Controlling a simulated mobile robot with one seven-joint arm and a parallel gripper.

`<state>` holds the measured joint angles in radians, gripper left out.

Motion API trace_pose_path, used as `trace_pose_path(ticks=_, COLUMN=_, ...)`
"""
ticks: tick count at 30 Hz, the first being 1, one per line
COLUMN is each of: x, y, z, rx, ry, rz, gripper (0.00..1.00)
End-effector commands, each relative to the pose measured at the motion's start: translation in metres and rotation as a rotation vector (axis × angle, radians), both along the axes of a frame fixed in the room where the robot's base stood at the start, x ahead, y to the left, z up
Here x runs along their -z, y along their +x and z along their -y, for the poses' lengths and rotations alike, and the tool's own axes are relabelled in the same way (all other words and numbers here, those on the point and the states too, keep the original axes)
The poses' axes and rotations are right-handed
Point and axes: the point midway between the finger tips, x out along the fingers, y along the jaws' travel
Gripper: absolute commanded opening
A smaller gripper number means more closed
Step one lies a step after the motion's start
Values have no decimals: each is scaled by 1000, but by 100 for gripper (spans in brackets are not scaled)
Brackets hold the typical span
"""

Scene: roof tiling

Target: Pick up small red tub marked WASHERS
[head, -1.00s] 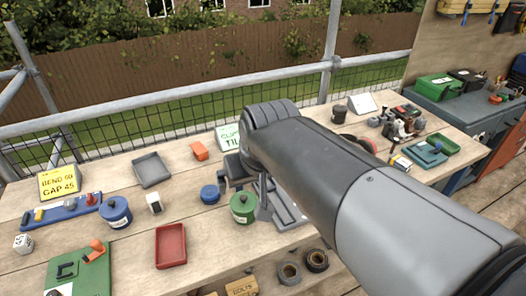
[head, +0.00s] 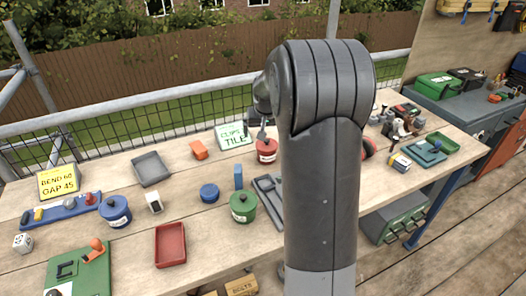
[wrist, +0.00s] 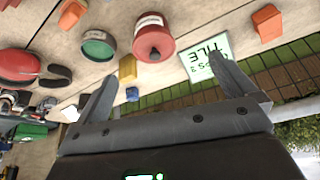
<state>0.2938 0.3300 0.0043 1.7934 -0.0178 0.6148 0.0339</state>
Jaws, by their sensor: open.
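The small red tub (head: 266,151) stands upright on the bench, just right of the green-lettered TILE sign. It has a round lid with a knob and a pale label too small to read. It also shows in the wrist view (wrist: 153,40), upside down, beyond the gap between the fingers. My gripper (wrist: 162,70) is open and empty. In the head view it hangs above and behind the red tub, partly hidden by my own arm, and does not appear to touch it.
The TILE sign (head: 234,136) stands close to the red tub. A green tub (head: 243,206), a blue round tub (head: 209,193) and a blue upright block (head: 238,177) are nearer the front. The wrist view shows a round green-topped item (wrist: 98,46) and a yellow block (wrist: 127,70) nearby.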

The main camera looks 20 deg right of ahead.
Motion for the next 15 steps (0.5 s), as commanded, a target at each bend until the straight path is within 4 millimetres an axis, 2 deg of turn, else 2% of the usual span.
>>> trace_pose_path(ticks=1, x=13, y=9, z=9, rx=11, ry=3, rz=-8, gripper=100)
trace_pose_path(ticks=6, x=38, y=26, z=29, rx=33, ry=4, rz=-10, gripper=100)
trace_pose_path(ticks=11, x=52, y=34, z=35, rx=39, ry=4, rz=-12, gripper=100)
trace_pose_path(ticks=15, x=72, y=41, z=38, rx=38, ry=4, rz=-13, gripper=100)
